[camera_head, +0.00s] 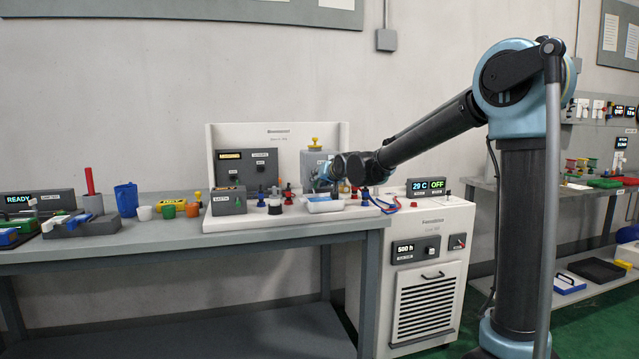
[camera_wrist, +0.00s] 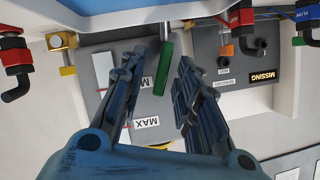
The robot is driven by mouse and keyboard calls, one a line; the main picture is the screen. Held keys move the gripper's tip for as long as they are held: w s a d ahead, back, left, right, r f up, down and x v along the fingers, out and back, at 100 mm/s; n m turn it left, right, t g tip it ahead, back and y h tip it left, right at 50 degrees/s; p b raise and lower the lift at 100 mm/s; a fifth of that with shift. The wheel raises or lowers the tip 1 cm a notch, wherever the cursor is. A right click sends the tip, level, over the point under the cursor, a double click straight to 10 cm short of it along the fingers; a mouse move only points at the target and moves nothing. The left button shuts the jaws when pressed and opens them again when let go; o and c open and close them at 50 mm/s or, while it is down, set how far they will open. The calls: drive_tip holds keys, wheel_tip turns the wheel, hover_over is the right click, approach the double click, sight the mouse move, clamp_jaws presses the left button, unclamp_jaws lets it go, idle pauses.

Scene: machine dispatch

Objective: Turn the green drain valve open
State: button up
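The green drain valve handle (camera_wrist: 163,67) shows in the wrist view as a long green bar, upright in the picture and just above its middle. My gripper (camera_wrist: 159,80) is open, with one blue finger on each side of the green handle. Gaps show between the handle and both fingers, so I see no clear contact. In the head view my gripper (camera_head: 333,170) is low over the bench machine (camera_head: 223,140), by the grey tank. The green handle cannot be made out there.
In the wrist view, red-handled valves (camera_wrist: 14,55) stand at far left and top right, with a brass fitting (camera_wrist: 62,41) at upper left. A blue valve (camera_wrist: 308,14) is at the right edge. A white tray (camera_head: 324,205) sits below my gripper in the head view.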

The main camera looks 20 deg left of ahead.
clamp_jaws()
drive_tip(key=shift+s+a+r+n+t+h, duration=0.1)
drive_tip(key=shift+s+a+n+t+h, duration=0.15)
drive_tip(key=shift+n+h, duration=0.35)
drive_tip(key=shift+s+a+n+t+h, duration=0.15)
drive_tip(key=shift+a+n+h, duration=0.15)
drive_tip(key=shift+n, duration=0.6)
drive_tip(key=shift+d, duration=0.1)
unclamp_jaws()
